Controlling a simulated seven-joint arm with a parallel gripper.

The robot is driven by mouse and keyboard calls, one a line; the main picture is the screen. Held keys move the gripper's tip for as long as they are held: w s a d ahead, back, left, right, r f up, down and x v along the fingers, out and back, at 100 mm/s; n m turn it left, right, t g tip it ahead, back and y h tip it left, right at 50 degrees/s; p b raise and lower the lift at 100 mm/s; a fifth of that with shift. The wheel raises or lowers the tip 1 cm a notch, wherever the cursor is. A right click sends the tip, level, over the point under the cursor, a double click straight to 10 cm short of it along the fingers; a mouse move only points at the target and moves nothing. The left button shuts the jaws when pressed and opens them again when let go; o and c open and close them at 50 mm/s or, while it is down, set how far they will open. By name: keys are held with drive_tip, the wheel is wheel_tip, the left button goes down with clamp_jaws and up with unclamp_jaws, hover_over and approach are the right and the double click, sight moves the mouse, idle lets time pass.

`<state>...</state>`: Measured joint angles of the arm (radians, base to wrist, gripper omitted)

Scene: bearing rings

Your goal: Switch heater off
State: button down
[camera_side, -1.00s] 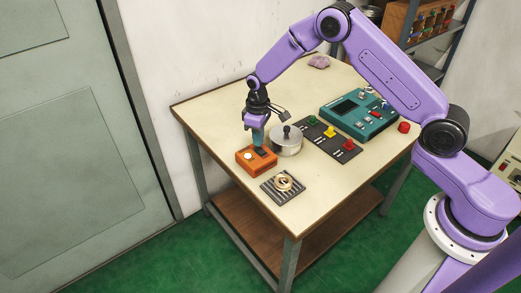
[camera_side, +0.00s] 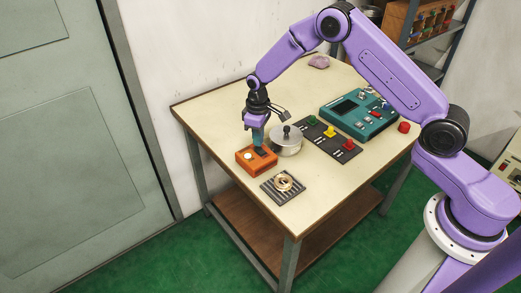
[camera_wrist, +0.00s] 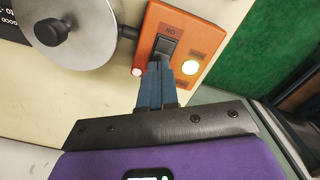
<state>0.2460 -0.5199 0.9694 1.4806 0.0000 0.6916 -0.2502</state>
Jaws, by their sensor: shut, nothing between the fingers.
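The heater control is an orange box (camera_side: 257,160) on the table, also in the wrist view (camera_wrist: 207,33). It has a black rocker switch (camera_wrist: 165,47) with "ON" lettering beside it. A round pale-yellow lamp (camera_wrist: 190,67) on the box looks lit, and a small light (camera_wrist: 136,71) sits at its other edge. My gripper (camera_side: 258,146) points down over the box with its fingers shut and empty. In the wrist view its fingertips (camera_wrist: 160,66) are at the switch and cover part of it; I cannot tell whether they press it.
A lidded metal pot (camera_side: 286,143) stands right beside the box. A striped pad (camera_side: 269,191) with a brass ring (camera_side: 283,183) lies in front. A dark strip with coloured knobs (camera_side: 330,139) and a teal panel (camera_side: 357,117) stand to the right. Bare tabletop (camera_side: 212,110) lies to the left.

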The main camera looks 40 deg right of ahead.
sight(258, 148)
drive_tip(key=shift+f, duration=1)
idle(1.2)
drive_tip(key=shift+r, duration=3.55)
drive_tip(key=s+a+r+n, duration=0.2)
drive_tip(key=s+r, duration=0.4)
drive_tip(key=s, duration=0.3)
drive_tip(key=s+a+r+n, duration=0.1)
drive_tip(key=s+a+r, duration=0.2)
drive_tip(key=s+r, duration=0.45)
drive_tip(key=s+d+n, duration=0.1)
drive_tip(key=s+d, duration=0.3)
drive_tip(key=s, duration=0.7)
drive_tip(key=s+d+r+n, duration=0.1)
drive_tip(key=s+d, duration=0.3)
drive_tip(key=s, duration=0.8)
drive_tip(key=shift+d+n, duration=0.25)
drive_tip(key=shift+n, duration=0.55)
